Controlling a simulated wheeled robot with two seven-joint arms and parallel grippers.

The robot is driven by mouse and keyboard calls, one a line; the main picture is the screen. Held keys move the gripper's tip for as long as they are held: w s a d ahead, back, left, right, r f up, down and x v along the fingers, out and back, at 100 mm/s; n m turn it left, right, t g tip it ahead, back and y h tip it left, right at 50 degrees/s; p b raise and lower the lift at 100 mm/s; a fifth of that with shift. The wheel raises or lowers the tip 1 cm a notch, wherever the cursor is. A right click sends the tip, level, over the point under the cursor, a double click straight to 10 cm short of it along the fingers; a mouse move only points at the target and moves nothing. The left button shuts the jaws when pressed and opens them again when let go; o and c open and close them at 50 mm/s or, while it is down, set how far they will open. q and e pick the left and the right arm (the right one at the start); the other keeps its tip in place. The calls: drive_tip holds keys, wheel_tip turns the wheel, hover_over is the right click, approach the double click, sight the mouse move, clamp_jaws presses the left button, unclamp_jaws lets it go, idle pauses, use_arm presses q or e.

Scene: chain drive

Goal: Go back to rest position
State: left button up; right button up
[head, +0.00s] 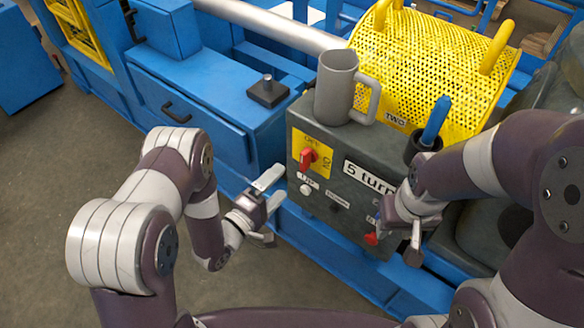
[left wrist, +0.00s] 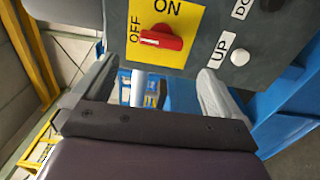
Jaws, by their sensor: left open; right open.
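My left gripper (head: 268,207) is open and empty, in front of the left side of the dark control box (head: 345,220). In the left wrist view its two fingers are spread with nothing between them, below the red switch knob (left wrist: 161,38) on a yellow ON/OFF plate. The knob also shows in the head view (head: 307,158). My right gripper (head: 413,240) is open in front of the box's right part, close to a red button (head: 371,239); I cannot tell whether it touches it.
A grey mug (head: 335,88) stands on the control box. A blue-handled tool (head: 436,120) sits in a dark holder at its right. A perforated yellow guard (head: 432,65) is behind. A black block (head: 267,91) lies on the blue cabinet (head: 190,105). The floor at left is clear.

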use_arm(q)
drive_tip(key=shift+v, duration=1.7)
